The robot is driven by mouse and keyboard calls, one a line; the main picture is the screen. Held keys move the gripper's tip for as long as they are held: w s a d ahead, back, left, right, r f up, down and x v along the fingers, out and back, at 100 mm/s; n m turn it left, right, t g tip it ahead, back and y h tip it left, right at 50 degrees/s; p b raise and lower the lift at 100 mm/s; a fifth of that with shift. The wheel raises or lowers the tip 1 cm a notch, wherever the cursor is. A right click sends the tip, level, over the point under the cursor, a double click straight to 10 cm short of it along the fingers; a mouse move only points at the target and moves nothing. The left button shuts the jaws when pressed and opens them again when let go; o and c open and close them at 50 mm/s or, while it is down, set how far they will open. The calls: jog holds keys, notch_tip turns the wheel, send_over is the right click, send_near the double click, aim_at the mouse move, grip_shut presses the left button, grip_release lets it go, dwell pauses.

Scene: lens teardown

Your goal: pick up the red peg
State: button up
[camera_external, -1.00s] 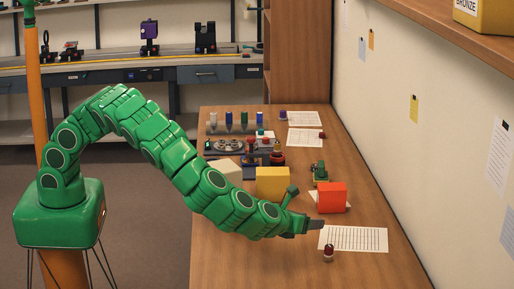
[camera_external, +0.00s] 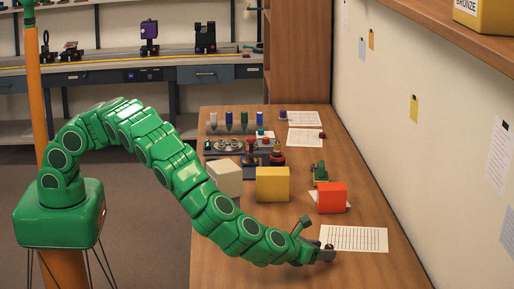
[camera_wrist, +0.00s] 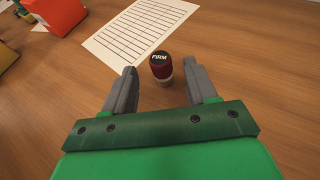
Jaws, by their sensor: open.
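The red peg (camera_wrist: 161,68) stands upright on the wooden table in the wrist view. It is dark red with a black top marked "FIRM" and a pale lower part. My gripper (camera_wrist: 160,76) is open, with one grey finger to the left of the peg and the other close to its right side. The peg is between or just beyond the fingertips and nearer the right finger; I cannot tell if they touch. In the external view my gripper (camera_external: 328,253) is low over the table and hides most of the peg.
A lined paper sheet (camera_external: 354,239) lies just beyond the peg. An orange-red block (camera_external: 331,198), a yellow block (camera_external: 272,184) and a whitish block (camera_external: 226,178) stand farther back. The wall borders the table on the right. The table's front part is clear.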

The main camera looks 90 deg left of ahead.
aim_at(327, 247)
jog(key=shift+x, duration=1.75)
jog(key=shift+w+d, duration=0.1)
jog(key=c, duration=1)
jog(key=shift+r, duration=0.1)
jog(key=shift+c, duration=0.2)
jog(key=shift+r, duration=0.5)
notch_tip(327, 247, up, 2)
jog(key=shift+r, duration=0.1)
jog(key=s+a+r, duration=0.4)
jog(key=s+r, duration=0.5)
jog(key=s, duration=0.4)
jog(key=shift+s+r, duration=0.15)
jog(key=shift+r, duration=0.2)
